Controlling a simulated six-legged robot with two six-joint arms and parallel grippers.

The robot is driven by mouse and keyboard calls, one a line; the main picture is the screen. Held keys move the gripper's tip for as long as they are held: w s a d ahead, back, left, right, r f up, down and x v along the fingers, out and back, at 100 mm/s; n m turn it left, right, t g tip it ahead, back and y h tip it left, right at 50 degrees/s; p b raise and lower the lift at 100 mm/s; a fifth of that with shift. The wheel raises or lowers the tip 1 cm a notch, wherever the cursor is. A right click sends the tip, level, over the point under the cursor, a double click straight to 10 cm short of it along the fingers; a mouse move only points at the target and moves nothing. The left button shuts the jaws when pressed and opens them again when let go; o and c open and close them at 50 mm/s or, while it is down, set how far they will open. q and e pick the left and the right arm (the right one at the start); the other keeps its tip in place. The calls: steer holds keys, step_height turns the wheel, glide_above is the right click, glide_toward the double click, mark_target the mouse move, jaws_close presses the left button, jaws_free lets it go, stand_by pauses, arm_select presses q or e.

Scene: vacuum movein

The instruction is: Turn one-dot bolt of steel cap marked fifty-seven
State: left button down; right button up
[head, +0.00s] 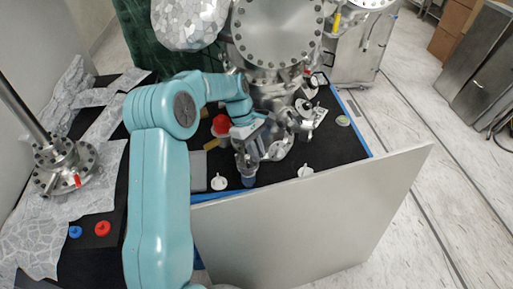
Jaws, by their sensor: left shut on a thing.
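My left gripper (247,165) is at the end of my teal arm, low in front of the steel chamber. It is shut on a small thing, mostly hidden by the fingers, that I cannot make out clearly. Round steel caps and ports (276,148) of the chamber are just right of the gripper, close to it. No number fifty-seven and no dot marks can be read at this size, so I cannot tell which cap or bolt is the one named. My right gripper is out of view.
The steel chamber (277,32) has a large bolted flange. White caps (219,183) and a red piece (221,125) rest on the black table top. A grey panel (310,222) stands at the front. A steel flange with a rod (66,168) is at left. Open floor lies right.

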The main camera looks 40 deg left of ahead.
arm_select(q)
steer(key=shift+m, duration=0.3)
steer(key=c, duration=1.4)
jaws_free()
